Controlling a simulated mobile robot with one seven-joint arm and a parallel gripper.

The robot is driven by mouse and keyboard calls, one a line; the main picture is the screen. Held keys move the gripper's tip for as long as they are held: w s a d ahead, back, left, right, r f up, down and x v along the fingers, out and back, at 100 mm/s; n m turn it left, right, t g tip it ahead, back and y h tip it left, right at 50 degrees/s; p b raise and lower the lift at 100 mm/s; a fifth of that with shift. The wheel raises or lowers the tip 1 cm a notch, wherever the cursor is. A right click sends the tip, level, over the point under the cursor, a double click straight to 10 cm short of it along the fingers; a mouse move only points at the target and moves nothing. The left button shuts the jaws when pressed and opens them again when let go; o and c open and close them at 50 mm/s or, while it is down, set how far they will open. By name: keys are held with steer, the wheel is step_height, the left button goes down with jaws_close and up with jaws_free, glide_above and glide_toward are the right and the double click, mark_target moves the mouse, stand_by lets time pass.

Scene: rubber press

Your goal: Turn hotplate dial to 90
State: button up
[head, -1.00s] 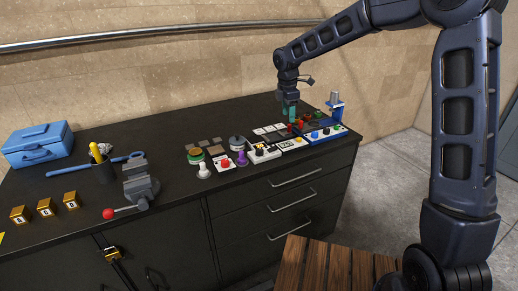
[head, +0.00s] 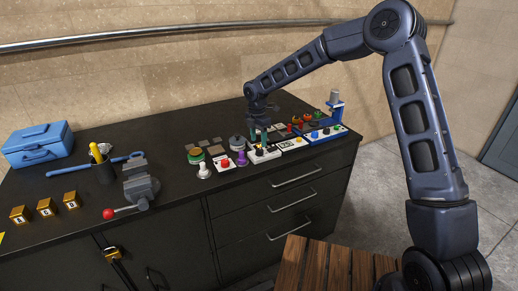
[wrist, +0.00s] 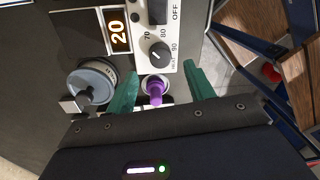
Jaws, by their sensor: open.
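The hotplate dial (wrist: 160,53) is a small black round knob on a white panel in the wrist view, with 70, 80 and 90 printed around it. I cannot tell which mark it points at. Beside it is an orange display (wrist: 119,31) reading 20, and a black switch marked OFF lies beyond. In the head view the white unit (head: 268,155) sits near the counter's front edge. My gripper (wrist: 160,72) is open, its two teal fingers on either side of the dial and apart from it. In the head view my gripper (head: 258,138) hangs over the unit.
A purple piece (wrist: 155,92) stands close to the dial between my fingers. A grey round knob (wrist: 92,82) is to the left. Several small devices crowd the counter around it. The dark counter (head: 110,225) has a vise, pen cup and blue toolbox farther left.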

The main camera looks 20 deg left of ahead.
mark_target(259, 150)
steer(key=shift+s+d+f, duration=0.1)
steer(key=shift+d+f, duration=0.05)
steer(key=shift+f, duration=2.35)
steer(key=shift+c, duration=0.2)
steer(key=c, duration=0.9)
